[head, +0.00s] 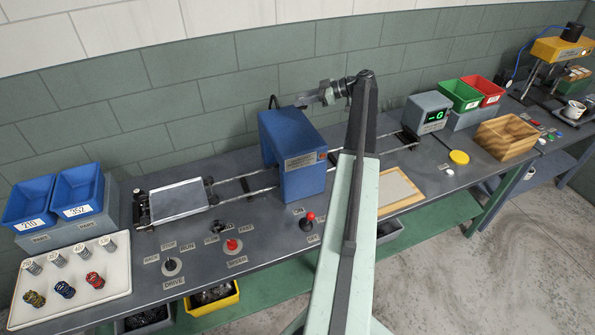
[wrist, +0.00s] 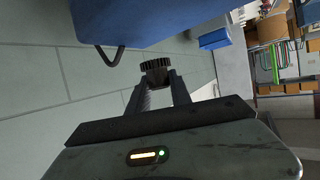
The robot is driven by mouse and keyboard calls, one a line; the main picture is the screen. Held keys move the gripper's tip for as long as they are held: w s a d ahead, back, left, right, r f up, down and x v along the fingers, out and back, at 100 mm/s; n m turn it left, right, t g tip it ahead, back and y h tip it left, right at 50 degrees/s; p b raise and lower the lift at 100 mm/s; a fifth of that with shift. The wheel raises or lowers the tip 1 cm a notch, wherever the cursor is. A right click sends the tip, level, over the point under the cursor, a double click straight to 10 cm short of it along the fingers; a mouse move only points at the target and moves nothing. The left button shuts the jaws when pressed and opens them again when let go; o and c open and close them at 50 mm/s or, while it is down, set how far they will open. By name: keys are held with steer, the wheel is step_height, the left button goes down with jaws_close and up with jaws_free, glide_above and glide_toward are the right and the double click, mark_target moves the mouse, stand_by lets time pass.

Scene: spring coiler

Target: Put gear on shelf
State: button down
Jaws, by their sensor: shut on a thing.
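In the wrist view a small dark toothed gear (wrist: 156,67) is pinched between the two fingertips of my gripper (wrist: 157,80). In the head view my gripper (head: 311,97) is at the end of my raised arm, above and behind the right part of the blue machine housing (head: 292,150), near the wall. The gear is too small to make out clearly there. A green lower shelf (head: 435,226) runs under the grey bench. My arm hides part of it, and bins stand on it.
A sliding tray (head: 177,199) sits on rails left of the housing. Blue bins (head: 77,189) and a white spring tray (head: 112,268) are at left. A wooden box (head: 506,137) and a display (head: 427,112) are at right.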

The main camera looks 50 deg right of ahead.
mark_target(330, 183)
steer(key=shift+w, duration=0.3)
steer(key=shift+a+r, duration=0.15)
steer(key=shift+a, duration=0.05)
steer(key=s+f+m+h, duration=0.1)
steer(key=s, duration=0.1)
steer(key=s+f+m+t+h+b, duration=0.1)
steer(key=s, duration=0.1)
steer(key=s+f+m+h+b, duration=0.1)
steer(key=s, duration=0.1)
steer(key=shift+s+d+m+t, duration=0.1)
steer(key=shift+d+m+t, duration=0.1)
steer(key=shift+m+t, duration=0.15)
steer(key=s+d+f+m+h+b, duration=0.1)
steer(key=s+d+m+h+b, duration=0.15)
steer(key=s+m+h, duration=0.55)
steer(key=f+n+b, duration=0.1)
steer(key=f+b, duration=0.8)
steer(key=s+f+n+y+b, duration=0.1)
steer(key=f+b, duration=0.8)
steer(key=f, duration=0.1)
steer(key=f+n+t+b, duration=0.1)
steer(key=f+b, duration=0.8)
steer(key=b, duration=0.1)
steer(key=shift+s+f, duration=0.15)
steer(key=shift+f, duration=0.25)
steer(key=shift+r, duration=0.2)
steer(key=shift+f, duration=0.1)
